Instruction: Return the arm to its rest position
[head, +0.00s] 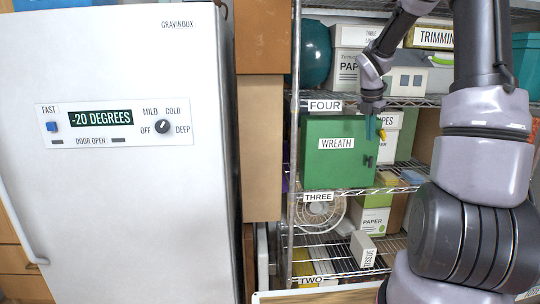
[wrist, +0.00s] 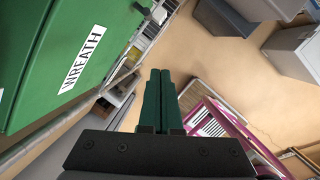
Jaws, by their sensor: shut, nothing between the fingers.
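My gripper (head: 371,127) is in front of the shelf, at the upper right part of the green WREATH box (head: 325,160) in the head view. My arm reaches up and over from the right side of that view. In the wrist view the two green fingers of my gripper (wrist: 160,75) lie together, with nothing between them. The green WREATH box also fills the left of the wrist view (wrist: 50,50). I cannot tell the exact gap between the fingers and the box.
A wire shelf (head: 330,190) with labelled tiers holds several boxes. A white freezer (head: 125,220) reading -20 DEGREES stands at the left. A stack of brown boxes (head: 262,140) is between them. The wrist view shows open floor (wrist: 185,50) and a magenta framed thing (wrist: 225,125).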

